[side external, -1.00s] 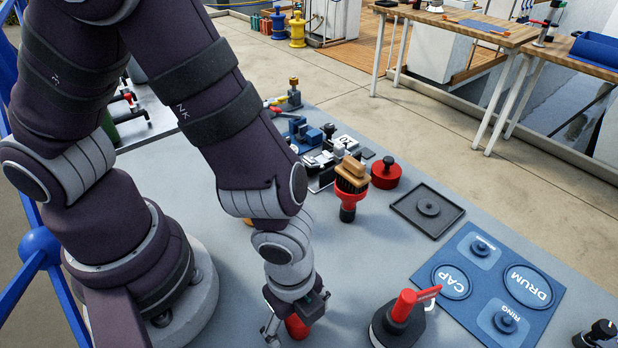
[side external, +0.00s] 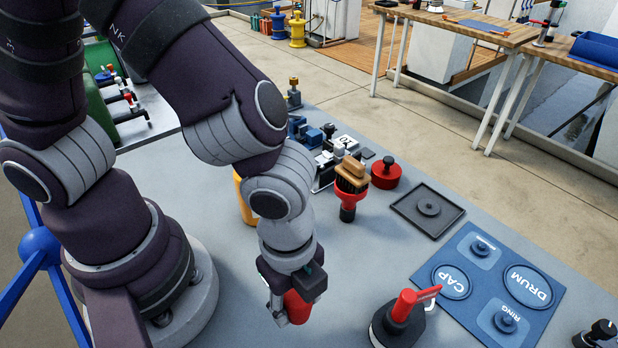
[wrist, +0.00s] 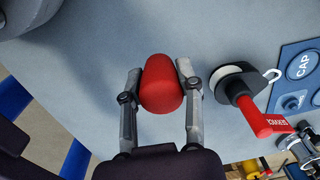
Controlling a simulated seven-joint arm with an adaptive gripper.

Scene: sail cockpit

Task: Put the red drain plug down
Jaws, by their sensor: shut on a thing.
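The red drain plug (wrist: 161,84) is a rounded red piece held between the two fingers of my gripper (wrist: 160,88) in the wrist view. In the side external view my gripper (side external: 287,300) points down near the front of the grey bench, with the red plug (side external: 297,306) between its fingers. I cannot tell for sure whether the plug touches the bench top or hangs above it.
A dark round device with a red handle (side external: 404,305) stands close to the right; it also shows in the wrist view (wrist: 246,98). Beyond it lie a blue labelled mat (side external: 465,318) and a black tray (side external: 403,208). Bare bench (side external: 350,260) surrounds the gripper.

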